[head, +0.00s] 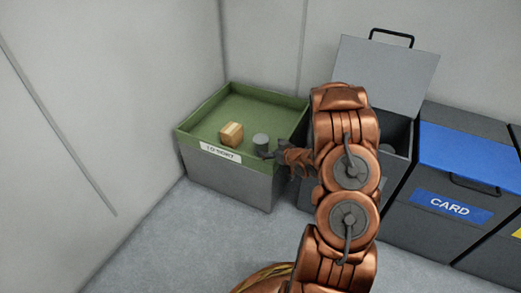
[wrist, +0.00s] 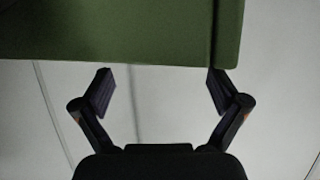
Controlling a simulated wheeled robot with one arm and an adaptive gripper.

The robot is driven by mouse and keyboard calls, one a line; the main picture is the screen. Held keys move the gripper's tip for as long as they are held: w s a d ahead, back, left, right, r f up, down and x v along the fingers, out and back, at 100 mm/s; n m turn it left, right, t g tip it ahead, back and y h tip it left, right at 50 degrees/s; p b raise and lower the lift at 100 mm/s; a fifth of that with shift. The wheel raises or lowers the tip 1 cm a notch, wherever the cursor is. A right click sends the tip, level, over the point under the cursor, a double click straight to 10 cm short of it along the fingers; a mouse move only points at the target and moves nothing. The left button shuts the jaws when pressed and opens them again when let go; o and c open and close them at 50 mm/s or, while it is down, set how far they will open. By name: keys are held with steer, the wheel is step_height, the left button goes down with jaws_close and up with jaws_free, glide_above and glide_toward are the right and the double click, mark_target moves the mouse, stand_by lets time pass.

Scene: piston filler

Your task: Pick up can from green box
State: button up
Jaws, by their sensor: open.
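The green box (head: 185,131) is a grey bin with a green rim and green inside, at the left in the head view. A grey can (head: 261,139) stands upright in it near the front right corner. My gripper (head: 265,154) is at the front right rim, very close to the can in the picture; whether they touch cannot be told. In the wrist view my gripper (wrist: 162,92) is open with nothing between its fingers. A green surface of the box (wrist: 120,32) fills the top there, and the can does not show.
A small brown carton (head: 231,134) sits in the box left of the can. A label (head: 220,153) is on the box front. A grey bin with a raised lid (head: 385,75) and a blue-lidded CARD bin (head: 465,150) stand to the right. Walls close in behind and left.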

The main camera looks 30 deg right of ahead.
mark_target(266, 144)
steer(key=b+x, duration=0.1)
steer(key=x, duration=0.1)
steer(key=b+x, duration=0.1)
steer(key=x, duration=0.3)
steer(key=shift+w+d+f+b, duration=0.2)
steer(key=shift+d+b, duration=0.1)
steer(key=shift+b, duration=0.1)
steer(key=shift+r, duration=0.1)
steer(key=c, duration=1.2)
steer(key=shift+r, duration=0.1)
